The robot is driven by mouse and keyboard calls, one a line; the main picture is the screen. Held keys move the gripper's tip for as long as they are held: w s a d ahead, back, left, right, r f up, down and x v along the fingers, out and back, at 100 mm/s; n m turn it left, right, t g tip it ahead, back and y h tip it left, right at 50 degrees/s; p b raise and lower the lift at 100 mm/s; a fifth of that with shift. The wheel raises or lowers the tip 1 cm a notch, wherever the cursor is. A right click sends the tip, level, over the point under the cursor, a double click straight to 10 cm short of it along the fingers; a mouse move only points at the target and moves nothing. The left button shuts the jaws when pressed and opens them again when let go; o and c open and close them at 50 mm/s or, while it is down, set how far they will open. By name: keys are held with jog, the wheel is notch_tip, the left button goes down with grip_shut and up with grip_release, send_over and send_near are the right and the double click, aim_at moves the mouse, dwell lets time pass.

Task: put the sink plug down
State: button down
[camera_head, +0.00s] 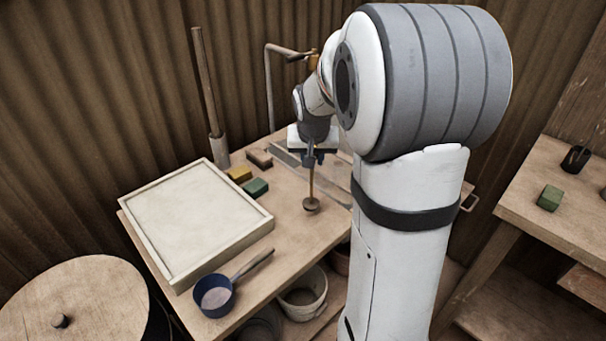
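The sink plug (311,204) is a small brown disc with a thin upright stem, over the right part of the wooden table. My gripper (310,161) points down and is shut on the top of the stem. The plug hangs upright below the fingers. I cannot tell whether its disc touches the table top or is just above it. My arm hides part of the table behind and to the right of it.
A pale square tray (262,222) and a blue ladle (217,297) lie on the table (270,283). Yellow (239,174) and green (256,188) blocks sit near the tray. A bent pipe (269,90) stands behind. A bucket (316,305) is below. Bare table lies around the plug.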

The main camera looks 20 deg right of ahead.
aim_at(311, 171)
notch_tip(311, 171, down, 4)
jog(key=shift+f, duration=0.2)
jog(key=c, duration=1.1)
grip_release()
jog(key=shift+s, duration=0.1)
jog(key=shift+c, duration=0.2)
jog(key=v, duration=1.2)
jog(key=s+a+f+n, duration=0.1)
jog(key=s+a, duration=0.2)
jog(key=s, duration=0.3)
jog(key=s+a+f+n+g+y, duration=0.1)
jog(key=s+a+f+n, duration=0.1)
jog(key=s, duration=0.5)
jog(key=s+a+f+n, duration=0.1)
jog(key=s+a, duration=0.4)
jog(key=s, duration=0.1)
jog(key=shift+s+f+n+g+y, duration=0.25)
jog(key=shift+s+n+g+y, duration=0.05)
jog(key=shift+g+y, duration=0.1)
